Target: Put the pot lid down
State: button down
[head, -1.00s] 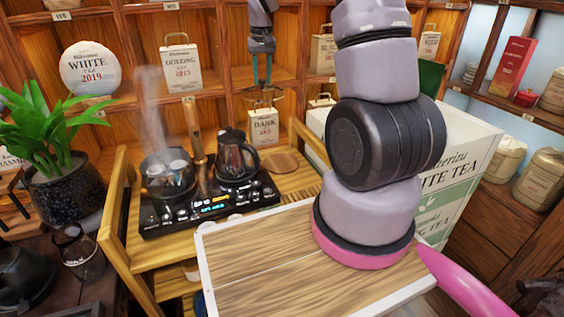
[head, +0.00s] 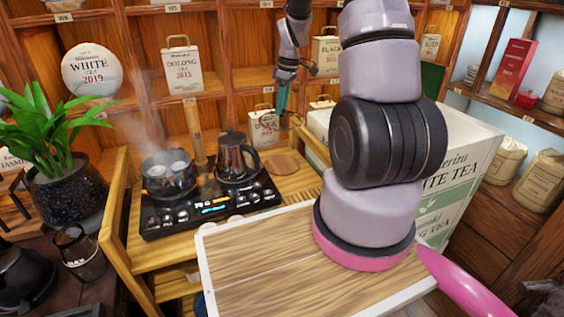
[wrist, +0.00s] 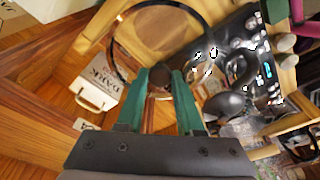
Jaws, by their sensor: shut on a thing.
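My gripper (head: 283,103) hangs in the air in front of the back shelf, above the right part of the tea stand. Its green fingers are shut on the dark knob of the pot lid (wrist: 160,77). In the wrist view the lid is clear glass with a dark round rim, spread out beyond the fingertips. In the head view the lid is hard to make out below the fingers. The open pot (head: 168,178) steams on the left of the black hob (head: 210,208), with pale pieces inside. A round wooden mat (head: 281,166) lies bare right of the hob.
A dark kettle (head: 236,158) stands on the hob's right side. A paper tea bag (head: 263,128) stands behind, close to my gripper. A white-edged wooden board (head: 250,262) lies in front. A large tea box (head: 465,165) stands to the right.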

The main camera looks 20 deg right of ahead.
notch_tip(320, 180, down, 18)
jog(key=shift+r, duration=0.1)
dwell(0.4)
jog(key=c, duration=0.5)
grip_release()
jog(key=shift+c, duration=0.2)
